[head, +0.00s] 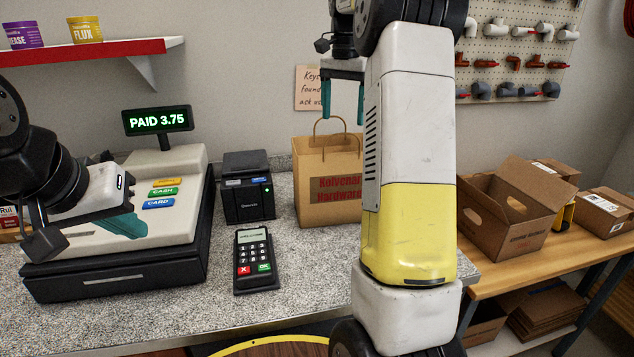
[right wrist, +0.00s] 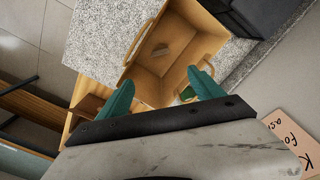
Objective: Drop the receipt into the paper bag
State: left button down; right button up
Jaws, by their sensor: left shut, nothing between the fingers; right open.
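The brown paper bag (head: 318,205), labelled Kolvenar Hardware, stands upright and open on the counter, partly behind my right arm. In the right wrist view I look down into the bag (right wrist: 185,55). A small brownish thing (right wrist: 160,50) shows inside, too unclear to name. My right gripper (head: 344,108) is open above the bag, with nothing visible between its fingers (right wrist: 162,80). My left gripper (head: 140,228) is shut and empty in front of the cash register. I cannot make out the receipt in either view.
The cash register (head: 110,275) fills the counter's left, its display (head: 157,120) reading PAID 3.75. A black printer (head: 248,205) stands left of the bag, with a card terminal (head: 257,262) in front. Open cardboard boxes (head: 505,225) sit on a wooden bench at right.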

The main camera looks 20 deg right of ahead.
notch_tip(320, 180, up, 8)
dwell(0.5)
jog(key=shift+s+f, duration=0.1)
jog(key=s+a+f+n+t+y, duration=0.1)
jog(key=s+a+n+t, duration=0.2)
jog(key=s, duration=0.4)
jog(key=s+a+f+n, duration=0.1)
jog(key=s+a+n, duration=0.1)
jog(key=s+a, duration=0.35)
jog(key=s+a+f+n+t+y, duration=0.1)
jog(key=s+a+f+n+t, duration=0.2)
jog(key=s+f, duration=0.8)
jog(key=s+a+n, duration=0.2)
jog(key=s+a, duration=0.1)
jog(key=shift+s+a+f, duration=0.15)
jog(key=shift+s+f, duration=0.05)
jog(key=shift+s, duration=0.2)
